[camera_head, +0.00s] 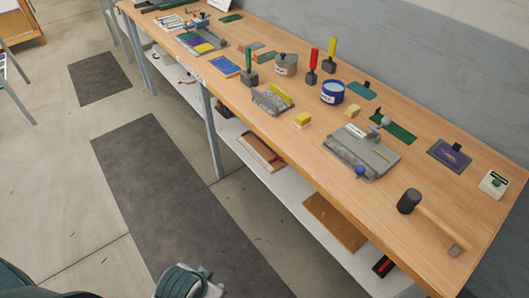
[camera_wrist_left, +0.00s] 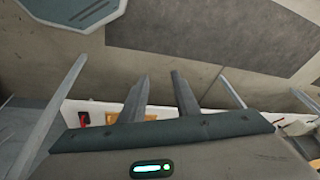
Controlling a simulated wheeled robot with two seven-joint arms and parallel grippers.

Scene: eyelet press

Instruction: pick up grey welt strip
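I cannot pick out a grey welt strip with certainty in either view. Grey items stand on the wooden bench (camera_head: 300,125): a flat grey press plate (camera_head: 362,152) with a pale label, and a smaller grey tray (camera_head: 270,99) with a yellow piece at its edge. In the left wrist view, my left gripper (camera_wrist_left: 160,82) has its two fingers apart with nothing between them. It is over the floor, away from the bench top. Its fingers do not show in the head view. My right gripper is not in view.
A black-headed mallet (camera_head: 409,201) lies near the bench's right end. A blue tin (camera_head: 332,92), a grey tin (camera_head: 286,64) and red, yellow and green-handled tools stand farther back. A white lower shelf (camera_head: 235,131) runs underneath. Dark mats lie on the open floor.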

